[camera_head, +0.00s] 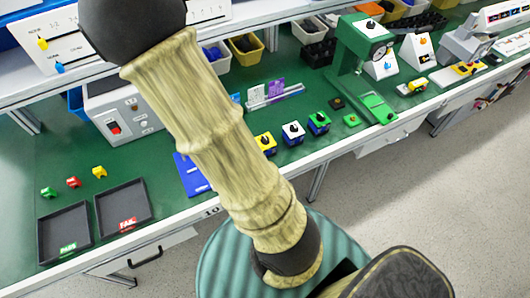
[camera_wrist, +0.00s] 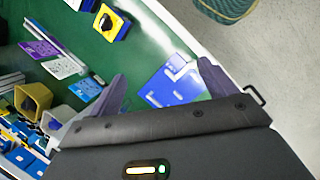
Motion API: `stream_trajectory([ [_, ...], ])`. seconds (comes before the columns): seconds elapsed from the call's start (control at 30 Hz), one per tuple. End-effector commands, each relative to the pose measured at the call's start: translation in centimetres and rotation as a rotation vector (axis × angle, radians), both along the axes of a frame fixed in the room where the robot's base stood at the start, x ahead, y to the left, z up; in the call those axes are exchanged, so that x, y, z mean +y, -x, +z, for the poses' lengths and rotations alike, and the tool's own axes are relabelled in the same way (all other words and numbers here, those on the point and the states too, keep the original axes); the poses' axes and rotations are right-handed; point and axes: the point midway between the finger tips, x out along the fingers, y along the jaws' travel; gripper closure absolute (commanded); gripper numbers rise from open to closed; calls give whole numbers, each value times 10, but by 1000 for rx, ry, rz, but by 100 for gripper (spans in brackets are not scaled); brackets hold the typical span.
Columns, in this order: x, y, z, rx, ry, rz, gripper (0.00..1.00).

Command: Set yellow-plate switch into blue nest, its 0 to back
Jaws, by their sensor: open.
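The yellow-plate switch (camera_head: 265,142) stands on the green bench just right of my arm, with a dark knob on its yellow top and a blue body. It also shows at the top of the wrist view (camera_wrist: 112,22). Its 0 mark is too small to make out. The blue nest (camera_head: 188,178) lies to its left, partly hidden by my arm; in the wrist view the blue nest (camera_wrist: 178,84) shows between my fingers. My gripper (camera_wrist: 160,70) is open and empty, apart from both; in the head view it is hidden or out of frame.
A white-plate switch (camera_head: 292,133) and a green-plate switch (camera_head: 318,122) stand right of the yellow one. Two dark trays (camera_head: 64,232) marked PASS and FAIL lie at left, near small coloured blocks. A grey box (camera_head: 118,112) and upright cards (camera_head: 257,97) stand behind.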

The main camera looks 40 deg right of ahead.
Motion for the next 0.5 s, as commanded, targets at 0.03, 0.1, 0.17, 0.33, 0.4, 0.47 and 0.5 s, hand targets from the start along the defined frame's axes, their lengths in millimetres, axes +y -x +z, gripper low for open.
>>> stream_trajectory([
  [0.03,-9,-5,-26,56,50,76,16],
  [0.1,-23,-13,-44,132,119,187,16],
  [0.17,-35,-20,-58,201,181,282,16],
  [0.33,-60,-39,-77,366,328,491,16],
  [0.4,-66,-43,-78,406,361,535,16],
  [0.47,-69,-46,-77,425,378,558,16],
  [0.5,-70,-47,-77,432,383,565,16],
])
